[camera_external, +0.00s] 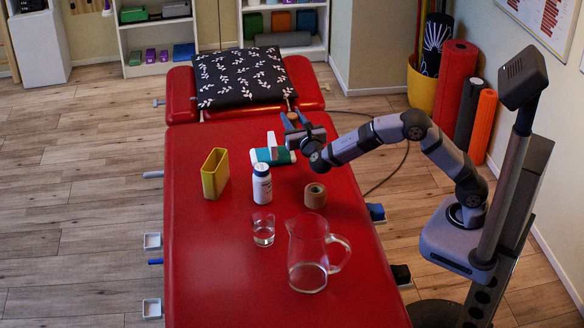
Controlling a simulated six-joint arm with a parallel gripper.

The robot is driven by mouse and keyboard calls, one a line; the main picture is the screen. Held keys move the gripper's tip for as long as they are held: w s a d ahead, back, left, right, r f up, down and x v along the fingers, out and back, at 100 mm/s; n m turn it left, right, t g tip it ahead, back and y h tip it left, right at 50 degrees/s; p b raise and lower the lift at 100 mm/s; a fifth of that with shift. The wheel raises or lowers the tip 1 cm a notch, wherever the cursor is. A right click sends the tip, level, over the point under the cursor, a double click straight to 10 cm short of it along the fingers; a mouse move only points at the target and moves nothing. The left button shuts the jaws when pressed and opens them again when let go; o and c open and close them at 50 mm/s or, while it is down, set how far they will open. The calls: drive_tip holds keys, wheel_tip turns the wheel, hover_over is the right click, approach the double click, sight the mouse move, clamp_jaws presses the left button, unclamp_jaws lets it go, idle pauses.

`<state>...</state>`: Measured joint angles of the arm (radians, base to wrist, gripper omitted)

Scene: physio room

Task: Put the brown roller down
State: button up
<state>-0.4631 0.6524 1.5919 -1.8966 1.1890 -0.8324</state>
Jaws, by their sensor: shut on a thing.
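My gripper (294,121) is over the far middle of the red treatment table (190,262), with its fingers pointing to the back left. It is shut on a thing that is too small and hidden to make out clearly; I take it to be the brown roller. A short tan-brown roll (315,196) stands upright on the table, nearer the camera and apart from my gripper. A white and teal device (272,153) lies just left of and below my gripper in the picture. I cannot tell the height of my gripper above the table.
A black patterned pillow (240,78) lies at the far end. The table's near left part is clear.

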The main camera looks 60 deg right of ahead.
drive_tip(key=s+a+n+t+y+p, duration=0.1)
drive_tip(key=s+a+n+y, duration=0.1)
drive_tip(key=s+a, duration=0.75)
drive_tip(key=s+a+r+n+t+y+p, duration=0.1)
drive_tip(key=s+a+n+y, duration=0.15)
drive_tip(key=s+a, duration=0.6)
drive_tip(key=s+a+n+t+y+p, duration=0.1)
drive_tip(key=s+a+y+p, duration=0.3)
drive_tip(key=s, duration=0.8)
drive_tip(key=shift+h, duration=0.45)
drive_tip(key=shift+a+f+b, duration=0.15)
drive_tip(key=shift+f+b, duration=0.9)
drive_tip(key=shift+f, duration=1.4)
drive_tip(key=shift+a+f+b, duration=0.1)
drive_tip(key=shift+f+b, duration=0.9)
drive_tip(key=shift+f, duration=1.4)
drive_tip(key=shift+f, duration=0.1)
drive_tip(key=o, duration=1.1)
drive_tip(key=shift+c, duration=0.2)
